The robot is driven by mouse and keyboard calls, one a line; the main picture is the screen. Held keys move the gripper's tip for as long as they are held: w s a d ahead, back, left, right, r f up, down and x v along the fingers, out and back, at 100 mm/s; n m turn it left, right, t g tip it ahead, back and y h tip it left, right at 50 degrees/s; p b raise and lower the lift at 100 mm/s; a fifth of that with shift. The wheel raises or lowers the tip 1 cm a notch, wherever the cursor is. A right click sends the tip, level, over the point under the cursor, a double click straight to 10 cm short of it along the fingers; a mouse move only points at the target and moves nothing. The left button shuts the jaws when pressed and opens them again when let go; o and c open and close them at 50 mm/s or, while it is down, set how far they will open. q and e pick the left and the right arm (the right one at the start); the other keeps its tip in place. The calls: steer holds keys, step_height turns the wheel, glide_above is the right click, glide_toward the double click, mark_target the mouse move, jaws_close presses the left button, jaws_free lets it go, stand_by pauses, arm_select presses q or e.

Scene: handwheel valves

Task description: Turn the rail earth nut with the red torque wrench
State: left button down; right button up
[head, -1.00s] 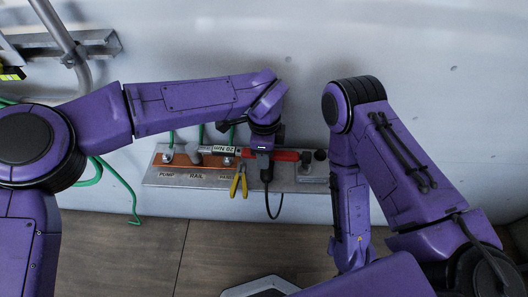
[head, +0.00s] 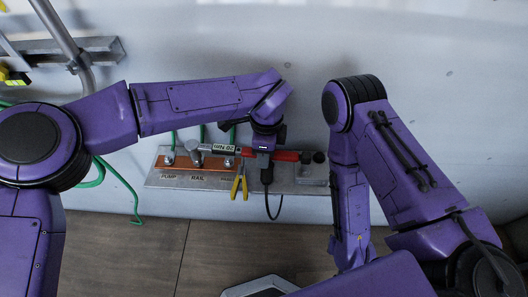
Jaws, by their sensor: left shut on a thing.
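The red torque wrench (head: 287,156) lies roughly level across the front of the panel, with its red handle to the right and a pale "20 Nm" label (head: 223,149) along its shaft. Its grey head (head: 194,147) is at the left, over the place above the word RAIL. The rail earth nut is hidden or too small to make out there, so I cannot tell if the head is seated on it. My left gripper (head: 265,148) is shut on the wrench near the handle's left end, its fingers mostly hidden by the wrist. My right gripper is not in view.
The grey panel (head: 307,189) carries a copper-coloured bar with PUMP and RAIL labels. Yellow pliers (head: 239,186) hang in front. Green cables (head: 131,193) run at the left. A pipe (head: 58,32) and bracket stand at the upper left. The wall at upper middle is bare.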

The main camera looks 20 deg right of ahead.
arm_select(q)
steer(key=shift+r, duration=0.2)
steer(key=r+p, duration=0.1)
steer(key=p, duration=0.1)
steer(key=a+r+p, duration=0.1)
steer(key=r+p, duration=0.1)
steer(key=a+r+p, duration=0.1)
steer(key=p, duration=0.1)
steer(key=shift+w+a+r, duration=0.15)
steer(key=shift+w+r, duration=0.15)
steer(key=shift+r, duration=0.1)
steer(key=s+a+f+m+p, duration=0.1)
steer(key=s+a+m+p, duration=0.3)
steer(key=a+p, duration=0.3)
steer(key=s+a+f+m+p, duration=0.1)
steer(key=s+a+m+p, duration=0.25)
steer(key=a+p, duration=0.4)
steer(key=s+m, duration=0.1)
steer(key=s+f+m, duration=0.1)
steer(key=m, duration=0.1)
steer(key=s+d+f+m, duration=0.1)
steer(key=s+m, duration=0.1)
steer(key=shift+s+f, duration=0.1)
steer(key=shift+f, duration=0.15)
steer(key=shift+r, duration=0.1)
